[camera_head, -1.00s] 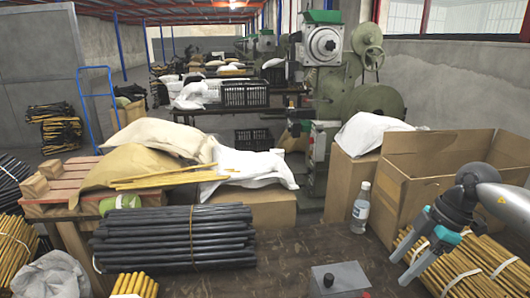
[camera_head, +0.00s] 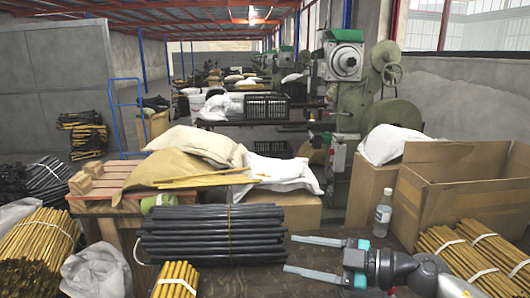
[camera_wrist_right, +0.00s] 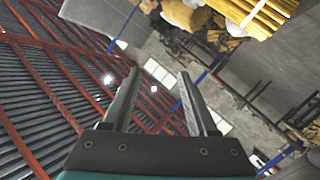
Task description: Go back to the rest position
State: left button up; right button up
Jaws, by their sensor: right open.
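My right gripper (camera_head: 291,254) is in the lower middle of the head view. It points left, its two grey fingers are spread, and nothing is between them. It appears in front of the right end of the black tube bundle (camera_head: 215,235); I cannot tell the exact gap. In the right wrist view the open fingers (camera_wrist_right: 158,74) point toward the roof, with nothing between them. My left gripper is not in view.
A pallet (camera_head: 90,188) with sacks is at left. A green press (camera_head: 345,110) stands behind. Some floor shows in the middle.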

jog(key=s+d+f+m+t+h, duration=0.65)
jog(key=d+f+m+h, duration=0.35)
jog(key=m+h, duration=0.65)
jog(key=s+f+g+y, duration=0.1)
jog(key=s+f+g, duration=0.25)
jog(key=s, duration=0.35)
jog(key=s+a+f+g, duration=0.1)
jog(key=s+f+g, duration=0.25)
jog(key=s, duration=0.25)
jog(key=s+f+g+y, duration=0.1)
jog(key=s+f+g, duration=0.25)
jog(key=s, duration=0.35)
notch_tip(320, 180, down, 22)
jog(key=s+g, duration=0.1)
jog(key=s, duration=0.1)
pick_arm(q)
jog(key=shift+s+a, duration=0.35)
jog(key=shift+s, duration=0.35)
pick_arm(e)
jog(key=s+d+f+g, duration=0.1)
jog(key=s+d+f, duration=0.1)
jog(key=s+f, duration=1.1)
jog(key=shift+s+d+f, duration=0.15)
jog(key=shift+s+d, duration=0.2)
jog(key=shift+s, duration=0.8)
jog(key=shift+m, duration=0.25)
